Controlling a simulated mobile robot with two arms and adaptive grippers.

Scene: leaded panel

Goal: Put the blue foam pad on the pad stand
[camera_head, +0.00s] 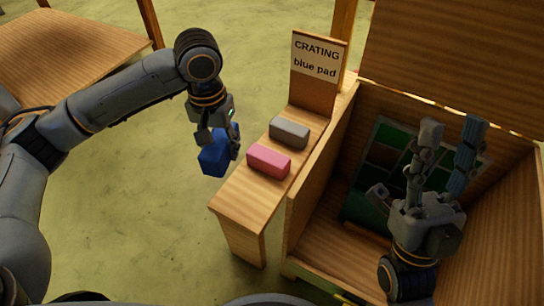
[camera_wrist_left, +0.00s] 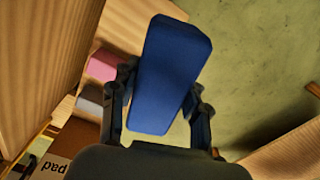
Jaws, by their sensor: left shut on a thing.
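The blue foam pad (camera_head: 214,156) is held in my left gripper (camera_head: 222,136), which is shut on it. In the left wrist view the pad (camera_wrist_left: 170,70) sits between the two fingers (camera_wrist_left: 160,105). In the head view the pad hangs over the floor, just left of the wooden pad stand (camera_head: 232,192). A grey pad (camera_head: 289,133) and a pink pad (camera_head: 268,161) lie on the stand.
The open wooden crate (camera_head: 315,245) stands right of the stand. The green leaded panel (camera_head: 393,137) is inside it, partly hidden by my right gripper. A wooden table (camera_head: 70,45) is at the upper left. The stand's near end is bare.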

